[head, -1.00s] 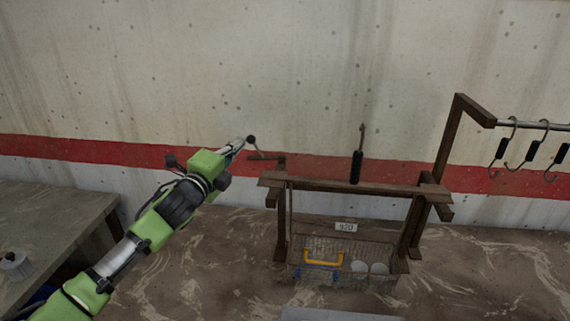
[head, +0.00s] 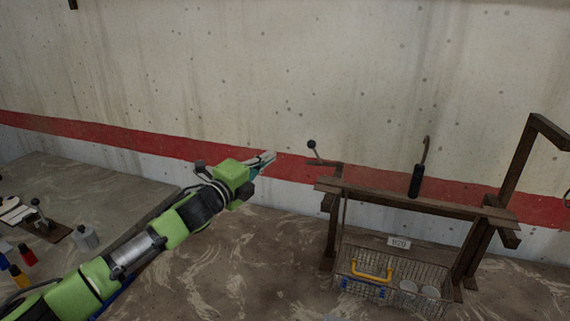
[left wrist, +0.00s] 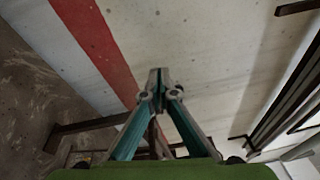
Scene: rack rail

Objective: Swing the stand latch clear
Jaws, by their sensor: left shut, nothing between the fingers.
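The stand (head: 400,200) is a dark brown frame at the right in the head view. The latch (head: 318,157) sits at the left end of its top beam, a thin lever rising to a black ball knob (head: 311,144). My left gripper (head: 270,157) is shut and empty, left of the knob and apart from it in the picture. Its closed fingertips (left wrist: 158,76) also show in the left wrist view, with no latch between them. My right gripper is not in view.
A black-handled hook (head: 416,180) stands up at the top beam. A wire basket (head: 440,276) with a yellow handle (head: 371,273) sits under the stand. A table (head: 105,185) with bottles is at the left. The concrete wall (head: 250,70) is behind.

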